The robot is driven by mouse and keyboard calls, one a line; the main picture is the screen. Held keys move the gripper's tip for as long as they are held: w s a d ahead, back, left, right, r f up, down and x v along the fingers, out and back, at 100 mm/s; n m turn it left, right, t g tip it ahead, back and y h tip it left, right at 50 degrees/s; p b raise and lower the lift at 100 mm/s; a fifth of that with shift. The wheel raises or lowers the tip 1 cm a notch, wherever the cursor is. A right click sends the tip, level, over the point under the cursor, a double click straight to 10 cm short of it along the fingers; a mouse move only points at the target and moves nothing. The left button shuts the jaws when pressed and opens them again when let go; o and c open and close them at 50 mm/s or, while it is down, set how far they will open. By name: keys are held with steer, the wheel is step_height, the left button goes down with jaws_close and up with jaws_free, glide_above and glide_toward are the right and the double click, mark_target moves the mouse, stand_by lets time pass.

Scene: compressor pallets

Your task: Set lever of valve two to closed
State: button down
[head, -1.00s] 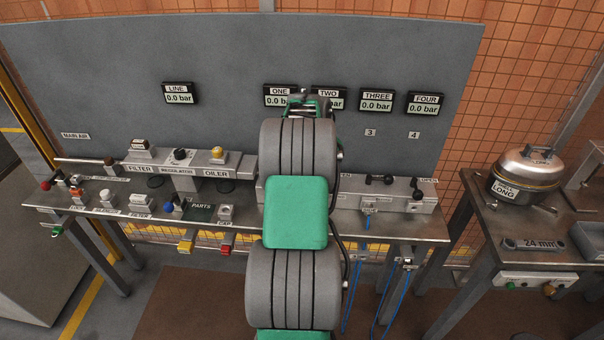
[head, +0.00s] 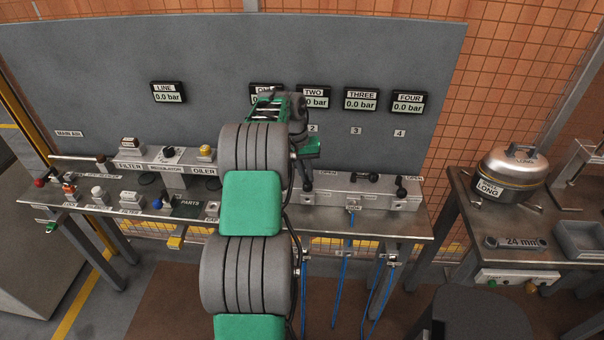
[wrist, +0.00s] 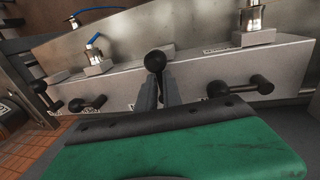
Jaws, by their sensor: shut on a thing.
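The valve block (head: 335,192) is a grey bar on the bench. In the wrist view, the lever of valve two (wrist: 155,62) has a black ball knob between my gripper's fingers (wrist: 160,88). The lever stands out from the block's face, and my gripper is shut on it. In the head view my gripper (head: 306,182) reaches down to the block below the 2 label; the lever there is hidden behind it. The TWO display (head: 314,98) reads 0.0 bar.
Other black levers sit close on both sides: one to the right (wrist: 240,87) and two to the left (wrist: 87,103) in the wrist view. Blue hoses (head: 340,270) hang below the bench. A pot-like tank (head: 513,172) stands on the right table.

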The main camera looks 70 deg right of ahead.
steer(key=shift+s+a+f, duration=0.1)
steer(key=shift+a+f, duration=0.2)
steer(key=shift+a, duration=0.05)
steer(key=c, duration=1.5)
jaws_free()
steer(key=shift+a, duration=0.1)
steer(key=shift+r, duration=0.15)
steer(key=shift+r, duration=0.1)
steer(key=shift+r, duration=0.35)
step_height(320, 180, up, 7)
steer(key=w, duration=0.1)
steer(key=shift+w+f+p, duration=0.15)
steer(key=shift+w+p, duration=0.15)
steer(key=shift+p, duration=0.15)
